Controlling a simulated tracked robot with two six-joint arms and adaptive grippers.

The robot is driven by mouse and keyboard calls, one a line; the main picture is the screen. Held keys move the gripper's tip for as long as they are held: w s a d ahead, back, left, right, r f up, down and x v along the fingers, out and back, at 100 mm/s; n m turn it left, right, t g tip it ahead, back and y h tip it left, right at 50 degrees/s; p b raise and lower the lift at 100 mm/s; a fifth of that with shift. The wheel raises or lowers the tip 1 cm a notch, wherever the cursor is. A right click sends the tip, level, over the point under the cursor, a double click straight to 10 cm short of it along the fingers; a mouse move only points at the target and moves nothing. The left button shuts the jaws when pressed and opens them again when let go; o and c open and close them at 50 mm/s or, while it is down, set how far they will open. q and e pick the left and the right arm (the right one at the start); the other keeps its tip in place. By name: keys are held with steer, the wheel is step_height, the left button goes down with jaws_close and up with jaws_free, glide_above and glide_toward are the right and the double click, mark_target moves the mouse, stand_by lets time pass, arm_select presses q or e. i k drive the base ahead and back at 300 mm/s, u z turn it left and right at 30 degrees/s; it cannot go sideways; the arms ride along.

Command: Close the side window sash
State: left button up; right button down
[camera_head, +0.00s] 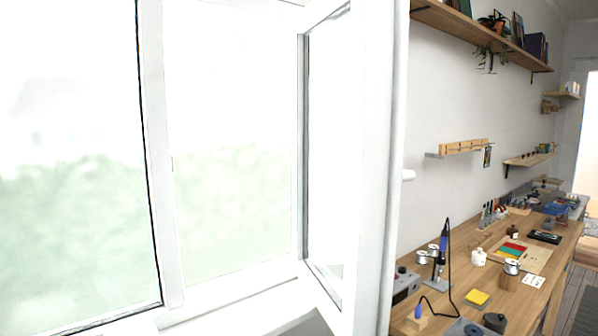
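The side window sash (373,150) is white-framed and swung open toward me at the right of the window. Neither of my grippers shows in the head view.
A long wooden workbench (470,270) runs along the right wall, with tools, tins, a yellow pad (477,297) and a soldering-type tool (442,240). Wooden shelves (490,35) hang above it. A white sill (240,312) lies below the window.

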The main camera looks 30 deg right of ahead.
mark_target(361, 306)
steer(key=z, duration=0.35)
steer(key=i, duration=0.2)
steer(key=u, duration=2.55)
steer(key=k, duration=1.65)
steer(key=z, duration=0.65)
steer(key=k, duration=0.6)
steer(key=z, duration=1.05)
steer(key=i, duration=0.55)
steer(key=z, duration=0.3)
